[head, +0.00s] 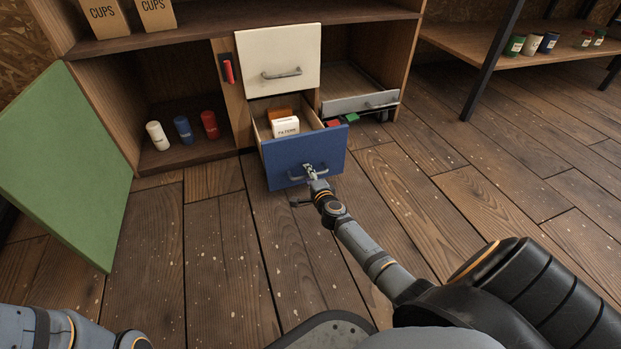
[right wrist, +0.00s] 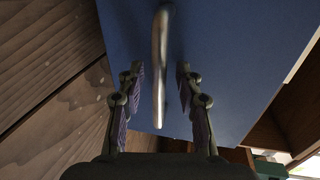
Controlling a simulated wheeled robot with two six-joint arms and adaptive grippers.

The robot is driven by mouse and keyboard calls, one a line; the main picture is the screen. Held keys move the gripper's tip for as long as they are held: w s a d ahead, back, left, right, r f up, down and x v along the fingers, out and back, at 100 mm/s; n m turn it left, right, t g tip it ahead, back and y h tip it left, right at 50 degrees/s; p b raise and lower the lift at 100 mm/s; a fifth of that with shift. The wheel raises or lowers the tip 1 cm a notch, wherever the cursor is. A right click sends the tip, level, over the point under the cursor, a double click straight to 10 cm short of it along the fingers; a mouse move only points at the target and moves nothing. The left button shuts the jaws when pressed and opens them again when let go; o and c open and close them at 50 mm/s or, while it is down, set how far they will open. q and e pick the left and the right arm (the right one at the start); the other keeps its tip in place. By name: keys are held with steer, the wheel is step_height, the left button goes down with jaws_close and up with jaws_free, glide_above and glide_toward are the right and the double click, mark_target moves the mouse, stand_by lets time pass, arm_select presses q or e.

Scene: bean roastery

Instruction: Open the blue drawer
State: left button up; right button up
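The blue drawer (head: 283,166) is the lower drawer of the wooden cabinet in the head view and stands well pulled out. Its inside shows, holding a white box (head: 285,126) and an orange-brown one (head: 279,113). My right gripper (head: 311,171) is at the metal handle on its front. In the right wrist view, the handle (right wrist: 160,60) runs between the two fingers of my right gripper (right wrist: 157,78), with a visible gap on each side, in front of the blue face (right wrist: 225,45). My left gripper is out of view.
A closed white drawer (head: 278,60) sits above. A low grey-fronted drawer (head: 345,104) is right of the blue one, with red and green items near it. A green door (head: 70,165) hangs open at left. The wooden floor in front is clear.

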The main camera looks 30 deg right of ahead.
steer(key=v, duration=1.2)
